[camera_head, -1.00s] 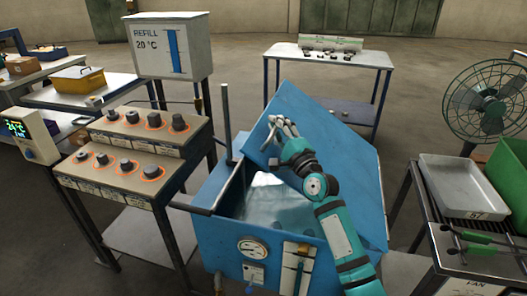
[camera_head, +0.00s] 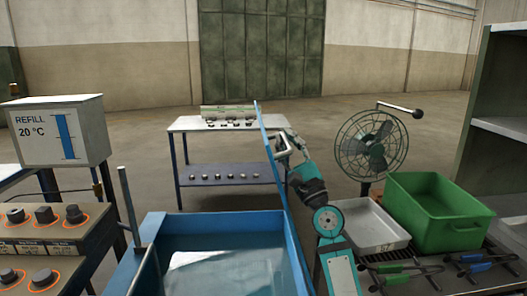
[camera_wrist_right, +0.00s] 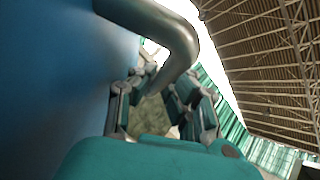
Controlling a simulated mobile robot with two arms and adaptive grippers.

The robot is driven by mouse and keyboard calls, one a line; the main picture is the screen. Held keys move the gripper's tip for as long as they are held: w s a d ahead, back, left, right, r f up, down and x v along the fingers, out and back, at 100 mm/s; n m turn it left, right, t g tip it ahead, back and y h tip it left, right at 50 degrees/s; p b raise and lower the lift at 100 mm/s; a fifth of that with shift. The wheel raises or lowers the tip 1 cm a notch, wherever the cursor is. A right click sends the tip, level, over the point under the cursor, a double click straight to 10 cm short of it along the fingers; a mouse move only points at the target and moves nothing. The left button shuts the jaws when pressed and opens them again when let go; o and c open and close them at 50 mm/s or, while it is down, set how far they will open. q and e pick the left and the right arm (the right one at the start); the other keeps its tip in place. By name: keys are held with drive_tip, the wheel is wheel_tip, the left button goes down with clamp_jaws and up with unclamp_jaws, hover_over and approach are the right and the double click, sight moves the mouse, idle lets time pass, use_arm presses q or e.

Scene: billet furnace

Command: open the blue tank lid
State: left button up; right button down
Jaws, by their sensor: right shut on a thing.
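The blue tank (camera_head: 150,228) stands in the lower middle of the head view, open at the top, with clear liquid inside. Its blue lid (camera_head: 275,160) stands about upright at the tank's right side, seen nearly edge-on. My right gripper (camera_head: 284,148) is shut on the lid's metal handle, on the lid's right-hand face. In the right wrist view the grey bent handle (camera_wrist_right: 175,35) crosses above my fingers (camera_wrist_right: 160,100), with the blue lid (camera_wrist_right: 50,80) filling the left. Where exactly the fingers touch the handle is partly hidden. My left gripper is not in view.
Right of my arm, a grey tray (camera_head: 372,228) and a green bin (camera_head: 437,212) stand on a rack with tongs, a fan (camera_head: 370,145) behind. A white table (camera_head: 225,123) stands behind the tank. A refill box (camera_head: 62,130) and knob panel (camera_head: 45,235) are left.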

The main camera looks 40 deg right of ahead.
drive_tip(key=shift+s+d+f+m, duration=0.2)
drive_tip(key=shift+s+d+m, duration=0.1)
drive_tip(key=shift+d, duration=0.15)
drive_tip(key=c, duration=1.6)
unclamp_jaws()
drive_tip(key=v, duration=1.2)
drive_tip(key=shift+f, duration=0.1)
